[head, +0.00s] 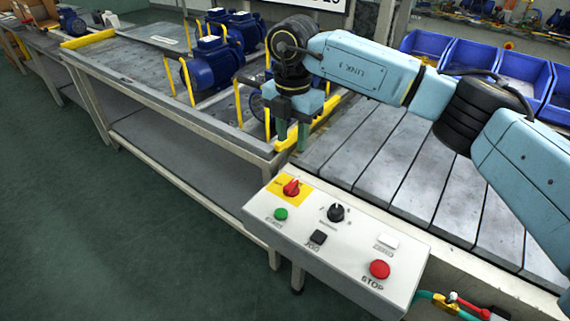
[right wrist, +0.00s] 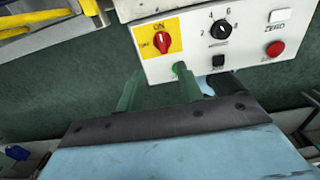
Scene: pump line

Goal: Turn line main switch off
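The line main switch (head: 291,187) is a red rotary knob on a yellow plate, at the upper left of a white control box (head: 334,262). It also shows in the right wrist view (right wrist: 162,42), where its handle seems to point up toward the ON label, with another label at its left. My right gripper (head: 292,143) has two green fingers, apart and empty, above and beyond the box's far left corner in the head view. In the right wrist view the fingers (right wrist: 158,84) appear below the switch, not touching it. My left gripper is not in view.
The box also carries a green START button (head: 281,214), a black selector dial (head: 336,212), a black JOG button (head: 318,237), a white ZERO button (head: 387,242) and a red STOP button (head: 380,269). A slatted conveyor (head: 400,165) and a bench with blue pumps (head: 211,66) lie behind.

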